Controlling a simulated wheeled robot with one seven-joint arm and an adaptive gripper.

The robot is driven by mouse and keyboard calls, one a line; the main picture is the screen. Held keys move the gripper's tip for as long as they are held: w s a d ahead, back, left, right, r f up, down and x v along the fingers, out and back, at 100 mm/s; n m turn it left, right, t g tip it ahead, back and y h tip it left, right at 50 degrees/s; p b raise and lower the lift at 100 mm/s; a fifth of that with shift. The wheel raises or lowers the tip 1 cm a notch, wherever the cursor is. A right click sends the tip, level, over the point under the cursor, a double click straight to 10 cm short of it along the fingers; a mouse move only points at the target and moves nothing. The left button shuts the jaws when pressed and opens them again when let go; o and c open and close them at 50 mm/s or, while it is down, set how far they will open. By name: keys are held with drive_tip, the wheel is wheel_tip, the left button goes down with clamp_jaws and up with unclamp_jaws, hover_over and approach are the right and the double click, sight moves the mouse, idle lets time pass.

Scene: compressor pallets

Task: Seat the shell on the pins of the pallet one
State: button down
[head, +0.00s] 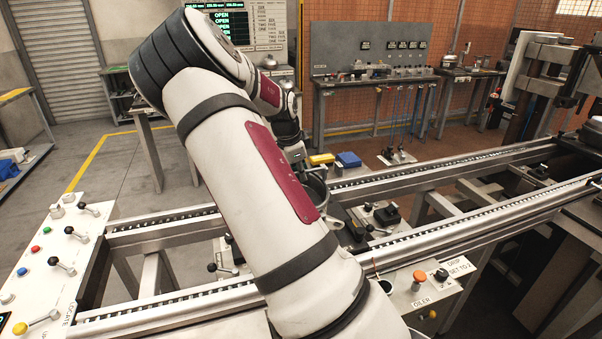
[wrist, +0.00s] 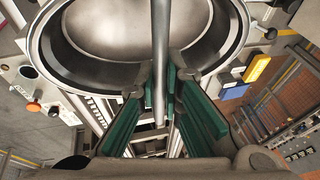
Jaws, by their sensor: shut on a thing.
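The shell (wrist: 62,62) is a round, hollow grey metal part with a wide rim, filling the top of the wrist view. A straight grey bar (wrist: 160,50) runs across it and down between my fingers. My gripper (wrist: 160,88) has green-padded fingers closed about this bar at the shell's near edge. In the head view my arm hides most of the gripper; a curved grey edge, seemingly the shell (head: 318,188), shows just right of the arm, over the conveyor. I cannot make out pallet one or its pins, nor whether the shell touches anything below.
Two roller conveyor rails (head: 440,170) run across the station. A control panel (head: 50,262) with levers stands at left, an oiler panel (head: 425,290) at the front. Yellow (head: 321,159) and blue (head: 348,160) blocks lie behind the far rail. A dark machine (head: 560,80) stands at right.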

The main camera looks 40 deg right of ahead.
drive_tip(key=shift+f+b, duration=0.9)
drive_tip(key=shift+f, duration=0.8)
idle(1.0)
drive_tip(key=c, duration=1.7)
unclamp_jaws()
drive_tip(key=shift+o, duration=0.2)
drive_tip(key=shift+s+a+f, duration=0.1)
drive_tip(key=shift+f, duration=0.1)
drive_tip(key=v, duration=1.2)
drive_tip(key=shift+r, duration=0.15)
